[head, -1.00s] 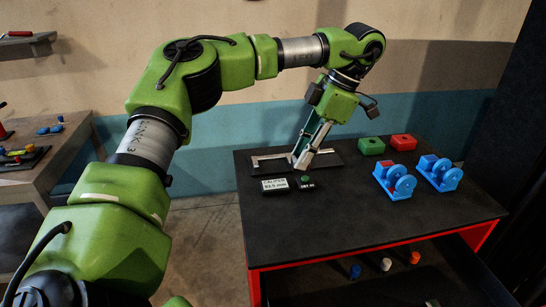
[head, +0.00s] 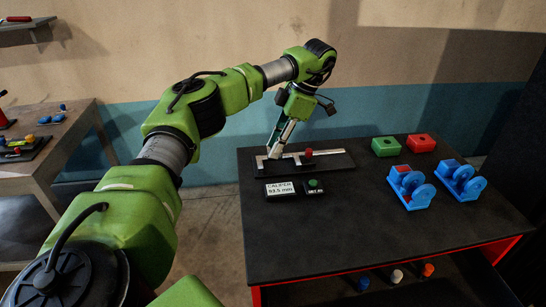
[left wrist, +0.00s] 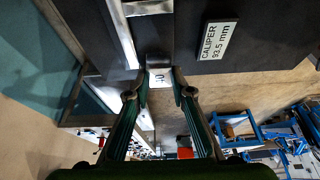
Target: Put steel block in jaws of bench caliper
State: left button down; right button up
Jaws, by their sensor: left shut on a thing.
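My left gripper (head: 275,150) is shut on a small steel block with a white label (left wrist: 159,79), which sits between its fingertips in the left wrist view. In the head view the fingers mostly hide the block. The bench caliper (head: 325,158) lies on a black board at the back left of the table, with a metal beam, upright jaws and a red knob (head: 308,153). The gripper points down at the caliper's left part, close to the jaws. I cannot tell whether the block touches a jaw. My right gripper is out of view.
A caliper display (head: 281,189) reading 93.5 mm and a green button (head: 314,184) stand in front of the caliper. Green (head: 386,146) and red (head: 421,143) boxes and two blue wheeled devices (head: 411,189) are at the right. The table's front middle is clear.

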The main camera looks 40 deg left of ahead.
pick_arm(q)
jog(key=shift+a+f, duration=0.3)
jog(key=shift+f, duration=0.1)
jog(key=f, duration=0.3)
jog(key=shift+a, duration=0.2)
jog(key=shift+f, duration=0.25)
jog(key=shift+r, duration=0.1)
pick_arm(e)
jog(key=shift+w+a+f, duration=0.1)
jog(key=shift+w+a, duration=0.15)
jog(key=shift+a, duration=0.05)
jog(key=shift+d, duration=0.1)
pick_arm(q)
jog(key=c, duration=1.8)
grip_release()
jog(key=shift+o, duration=0.2)
jog(key=shift+f, duration=0.2)
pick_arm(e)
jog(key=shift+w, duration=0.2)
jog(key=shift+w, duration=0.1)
